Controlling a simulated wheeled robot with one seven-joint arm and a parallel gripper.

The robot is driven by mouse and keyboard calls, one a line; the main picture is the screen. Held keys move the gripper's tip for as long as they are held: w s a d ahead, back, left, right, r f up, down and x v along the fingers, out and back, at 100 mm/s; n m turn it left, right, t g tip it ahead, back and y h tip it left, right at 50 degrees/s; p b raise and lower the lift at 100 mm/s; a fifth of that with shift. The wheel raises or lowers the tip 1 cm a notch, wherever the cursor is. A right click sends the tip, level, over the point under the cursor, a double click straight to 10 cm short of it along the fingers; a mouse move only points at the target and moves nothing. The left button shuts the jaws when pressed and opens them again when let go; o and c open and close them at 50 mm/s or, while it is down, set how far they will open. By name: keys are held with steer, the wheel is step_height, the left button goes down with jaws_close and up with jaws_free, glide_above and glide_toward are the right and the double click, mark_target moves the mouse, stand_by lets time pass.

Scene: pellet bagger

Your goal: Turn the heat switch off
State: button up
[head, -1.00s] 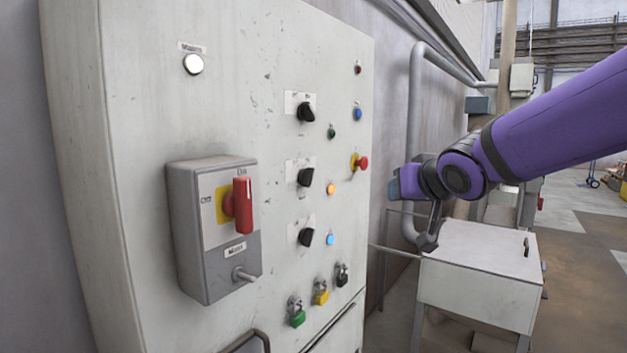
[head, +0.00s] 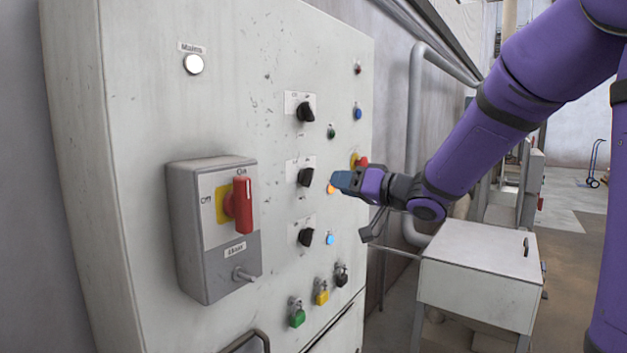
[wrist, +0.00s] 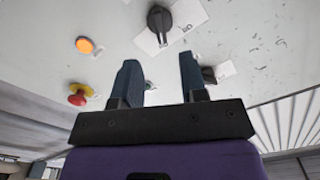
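Three black rotary knobs sit in a column on the grey cabinet: top (head: 306,112), middle (head: 305,177) and bottom (head: 306,237). Their small labels are too blurred to read, so I cannot tell which is the heat switch. An orange light (head: 331,189) glows beside the middle knob and a blue one (head: 330,239) beside the bottom knob. My gripper (head: 338,180) points at the panel just right of the middle knob. In the wrist view its fingers (wrist: 158,75) are apart with nothing held. One knob (wrist: 160,20) lies beyond the fingertips; another (wrist: 208,75) is partly behind the right finger.
A red emergency button (head: 362,162) is close to my gripper, partly hidden. Left of the knobs, a grey box carries a red handle (head: 242,205) upright at On. Padlocks (head: 321,292) hang below. A white bin (head: 478,275) stands to the right.

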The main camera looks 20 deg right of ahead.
mark_target(312, 178)
steer(key=x, duration=0.8)
steer(key=shift+w+a, duration=0.15)
steer(key=shift+w, duration=0.05)
jaws_close()
